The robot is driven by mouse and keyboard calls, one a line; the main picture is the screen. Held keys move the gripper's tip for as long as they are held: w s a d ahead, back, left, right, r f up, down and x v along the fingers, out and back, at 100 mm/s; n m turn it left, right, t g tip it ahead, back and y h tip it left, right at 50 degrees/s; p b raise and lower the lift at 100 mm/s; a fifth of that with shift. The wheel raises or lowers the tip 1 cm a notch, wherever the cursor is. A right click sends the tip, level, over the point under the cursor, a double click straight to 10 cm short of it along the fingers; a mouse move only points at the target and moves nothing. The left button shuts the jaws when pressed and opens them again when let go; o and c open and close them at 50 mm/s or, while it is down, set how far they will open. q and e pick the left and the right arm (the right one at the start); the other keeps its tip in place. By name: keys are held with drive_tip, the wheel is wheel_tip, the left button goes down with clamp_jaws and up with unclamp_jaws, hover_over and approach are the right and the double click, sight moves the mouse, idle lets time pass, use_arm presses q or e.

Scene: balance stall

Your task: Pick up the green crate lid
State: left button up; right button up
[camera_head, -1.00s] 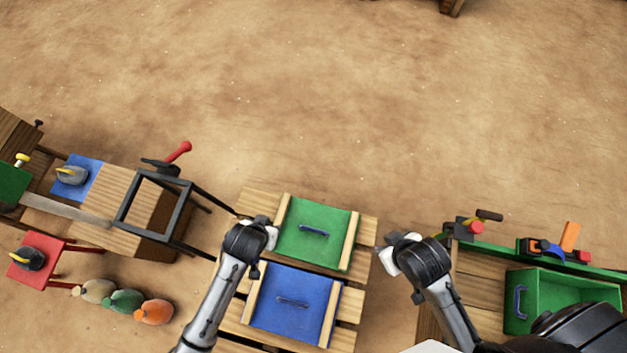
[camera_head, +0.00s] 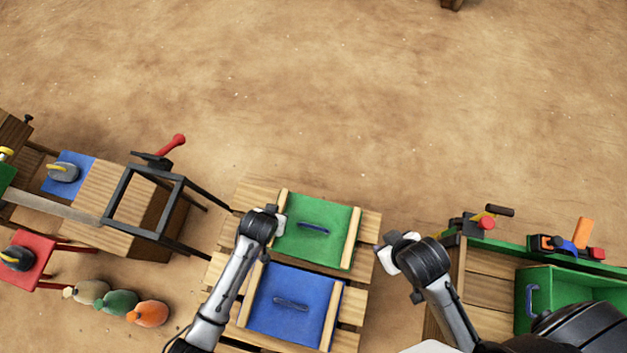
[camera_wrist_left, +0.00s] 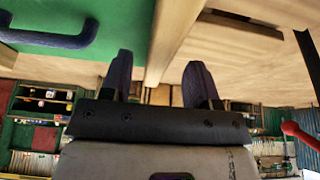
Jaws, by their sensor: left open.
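The green crate lid (camera_head: 325,215) lies flat on a wooden slatted stand. It has a dark blue handle (camera_head: 314,229) in its middle and a pale wooden batten along each side. My left gripper (camera_head: 281,222) is at the lid's left edge. In the left wrist view the open, empty fingers (camera_wrist_left: 160,83) point toward the left batten (camera_wrist_left: 176,42); I cannot tell whether they touch it. The lid (camera_wrist_left: 112,30) and its handle (camera_wrist_left: 50,32) are at upper left there. My right gripper (camera_head: 386,257) is right of the stand, its jaws unclear.
A blue lid (camera_head: 290,315) with a handle lies just in front of the green one. A wooden block with a black frame (camera_head: 145,215) and a red-handled lever (camera_head: 172,145) stand at left. A green crate (camera_head: 570,295) is at right.

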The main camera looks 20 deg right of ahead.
use_arm(q)
drive_tip(key=shift+b+x, duration=0.3)
drive_tip(key=shift+x, duration=0.95)
clamp_jaws()
